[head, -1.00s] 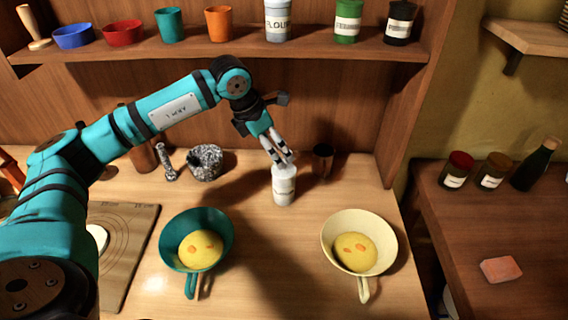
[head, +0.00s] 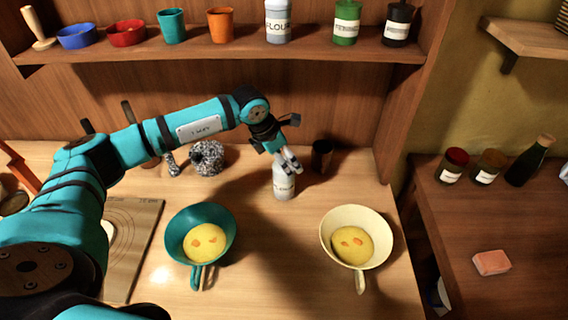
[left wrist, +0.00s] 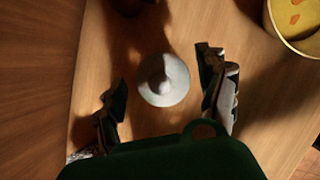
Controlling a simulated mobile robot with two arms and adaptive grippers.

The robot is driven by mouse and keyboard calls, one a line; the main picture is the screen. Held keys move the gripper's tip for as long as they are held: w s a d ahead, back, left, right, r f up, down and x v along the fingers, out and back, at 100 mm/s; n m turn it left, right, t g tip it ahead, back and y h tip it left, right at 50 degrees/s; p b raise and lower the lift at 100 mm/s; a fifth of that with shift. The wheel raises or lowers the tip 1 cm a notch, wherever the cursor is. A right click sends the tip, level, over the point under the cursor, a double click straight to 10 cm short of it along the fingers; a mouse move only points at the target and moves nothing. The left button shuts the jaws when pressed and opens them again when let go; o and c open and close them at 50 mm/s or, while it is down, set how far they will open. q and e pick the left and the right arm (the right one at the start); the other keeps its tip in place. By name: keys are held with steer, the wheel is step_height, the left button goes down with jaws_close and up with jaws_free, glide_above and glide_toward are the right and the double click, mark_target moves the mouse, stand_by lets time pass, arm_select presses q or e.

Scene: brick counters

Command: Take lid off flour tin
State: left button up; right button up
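A tin labelled FLOUR (head: 278,22) stands upright on the wall shelf. A small white container (head: 284,184) with a label too small to read stands upright on the counter. My left gripper (head: 288,163) is just above and at this white container, fingers pointing down. In the left wrist view the container's round white top with a central knob (left wrist: 164,80) lies between the two spread fingers, with gaps on both sides. The left gripper is open and holds nothing. I cannot tell how far the fingertips are above the knob. My right gripper is not in view.
A dark cup (head: 321,156) stands close right of the container. A speckled mortar (head: 207,157) is to its left. A teal pan (head: 176,238) and a cream pan (head: 329,232) with yellow contents stand in front. A board (head: 146,230) lies left. Counter between the pans is clear.

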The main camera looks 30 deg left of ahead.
arm_select(q)
steer(key=c, duration=0.6)
steer(key=shift+c, duration=0.2)
steer(key=shift+r, duration=0.15)
